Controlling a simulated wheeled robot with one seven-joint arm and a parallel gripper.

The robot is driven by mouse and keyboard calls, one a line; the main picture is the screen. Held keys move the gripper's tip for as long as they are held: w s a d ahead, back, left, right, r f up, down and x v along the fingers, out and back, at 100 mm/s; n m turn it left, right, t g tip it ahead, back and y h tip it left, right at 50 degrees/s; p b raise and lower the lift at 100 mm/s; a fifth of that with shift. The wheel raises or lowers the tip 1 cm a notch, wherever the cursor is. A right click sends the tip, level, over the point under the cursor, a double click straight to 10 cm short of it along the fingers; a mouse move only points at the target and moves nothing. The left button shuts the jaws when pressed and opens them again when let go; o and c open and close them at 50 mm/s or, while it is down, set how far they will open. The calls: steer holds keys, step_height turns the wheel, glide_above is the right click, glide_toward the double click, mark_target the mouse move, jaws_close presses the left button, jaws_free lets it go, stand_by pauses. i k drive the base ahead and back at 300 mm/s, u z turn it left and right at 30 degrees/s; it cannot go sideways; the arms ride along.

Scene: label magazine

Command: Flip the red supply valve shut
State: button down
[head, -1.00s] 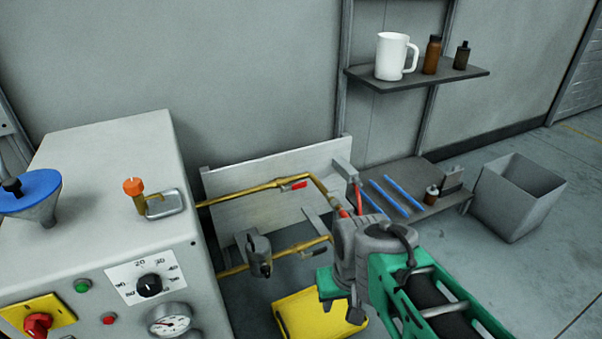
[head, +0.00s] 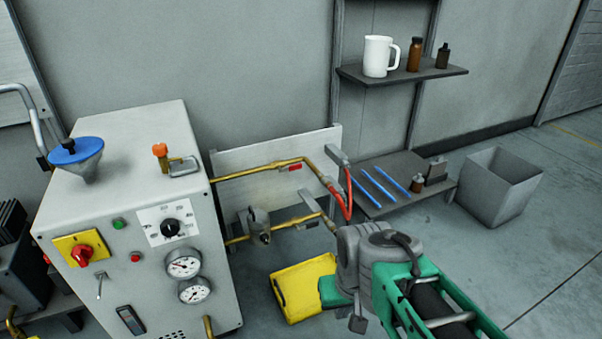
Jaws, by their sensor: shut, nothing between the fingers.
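The red valve handle (head: 295,168) is a small red lever on the upper brass pipe (head: 245,175), in front of a pale backing board. It lies roughly along the pipe. My arm's green and grey links are in the lower right, well below and to the right of the handle. My gripper cannot be made out; the end of my arm is hidden behind its own links or out of frame. Nothing of mine touches the valve.
A grey machine (head: 125,200) with knobs and gauges stands left of the pipes. A lower brass pipe (head: 290,228) carries a grey fitting (head: 258,222). A yellow box (head: 303,288) sits below. Red hoses (head: 347,200), a low shelf with blue rods (head: 380,188) and a grey bin (head: 498,190) are to the right.

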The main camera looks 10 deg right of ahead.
mark_target(295, 167)
steer(key=z, duration=0.3)
steer(key=i, duration=1.05)
steer(key=u, duration=0.8)
